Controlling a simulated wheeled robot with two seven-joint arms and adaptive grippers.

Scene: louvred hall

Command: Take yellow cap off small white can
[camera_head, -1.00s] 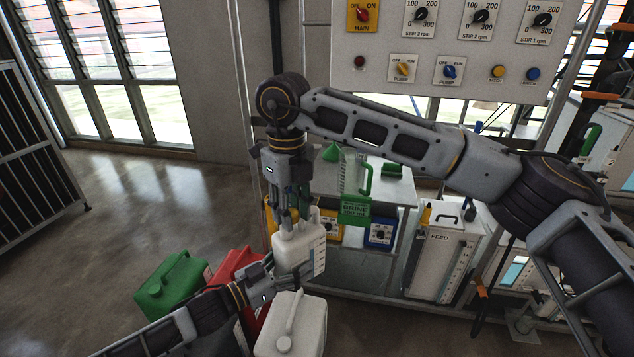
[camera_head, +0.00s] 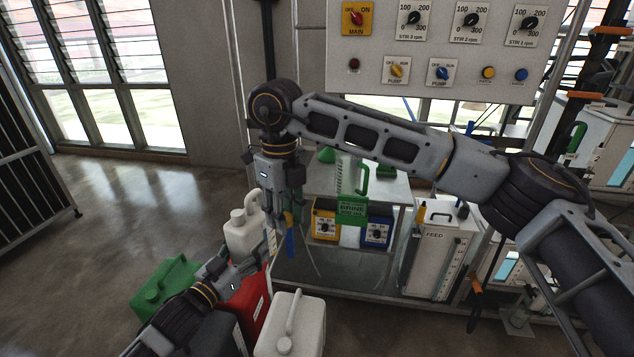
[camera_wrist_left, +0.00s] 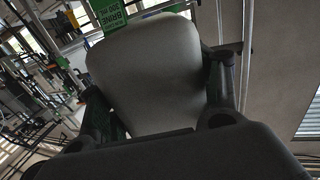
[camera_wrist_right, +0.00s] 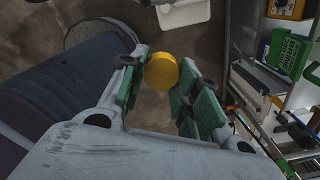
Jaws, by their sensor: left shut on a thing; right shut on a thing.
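The small white can (camera_head: 244,236) is held by my left gripper (camera_head: 246,264), which is shut on its lower part. In the left wrist view the can's pale body (camera_wrist_left: 155,75) fills the space between the fingers. My right gripper (camera_head: 285,208) is shut on the yellow cap (camera_head: 289,219), to the right of the can and apart from it. In the right wrist view the round yellow cap (camera_wrist_right: 161,71) sits between the green-padded fingertips. The can's neck shows at its top with no yellow cap on it.
Below stand a green canister (camera_head: 163,287), a red canister (camera_head: 253,305) and a larger white canister (camera_head: 295,325). Behind are a bench with a green brine sign (camera_head: 352,210), yellow and blue dial boxes, and a white feed tank (camera_head: 436,255). Open floor lies to the left.

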